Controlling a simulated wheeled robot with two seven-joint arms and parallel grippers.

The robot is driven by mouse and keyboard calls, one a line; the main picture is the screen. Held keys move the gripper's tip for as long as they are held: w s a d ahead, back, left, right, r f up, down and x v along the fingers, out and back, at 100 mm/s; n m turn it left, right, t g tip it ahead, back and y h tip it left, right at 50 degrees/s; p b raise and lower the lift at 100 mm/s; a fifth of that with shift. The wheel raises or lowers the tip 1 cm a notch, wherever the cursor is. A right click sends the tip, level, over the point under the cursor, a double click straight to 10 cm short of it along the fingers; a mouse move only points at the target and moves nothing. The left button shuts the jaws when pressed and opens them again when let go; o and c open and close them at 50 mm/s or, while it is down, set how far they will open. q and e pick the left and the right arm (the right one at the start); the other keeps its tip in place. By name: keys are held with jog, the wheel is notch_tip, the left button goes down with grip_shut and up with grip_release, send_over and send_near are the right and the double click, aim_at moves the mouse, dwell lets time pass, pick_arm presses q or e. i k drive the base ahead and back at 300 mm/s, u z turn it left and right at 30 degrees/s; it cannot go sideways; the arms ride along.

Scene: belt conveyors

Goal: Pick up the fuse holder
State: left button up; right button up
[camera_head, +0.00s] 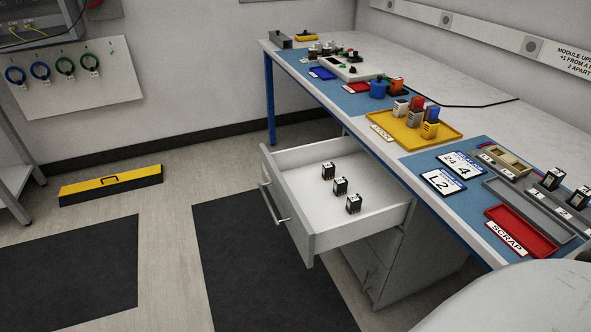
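Three small black blocks with pale markings stand in a row in the open drawer: a far one (328,170), a middle one (340,186) and a near one (353,204). Similar dark modules (551,178) stand on the bench at the right, in or by grey trays. None has a readable name, so I cannot tell which is the fuse holder. Neither of my grippers is in view. A smooth white rounded shape fills the lower right corner, probably part of my own arm.
The open drawer (331,237) juts out from under the bench. The bench holds a yellow tray (449,129), number cards (441,182) and a red SCRAP tray (521,222). The drawer floor around the blocks is clear.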

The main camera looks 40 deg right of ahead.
aim_at(328, 169)
jog(key=i, duration=3.5)
jog(key=z, duration=3.05)
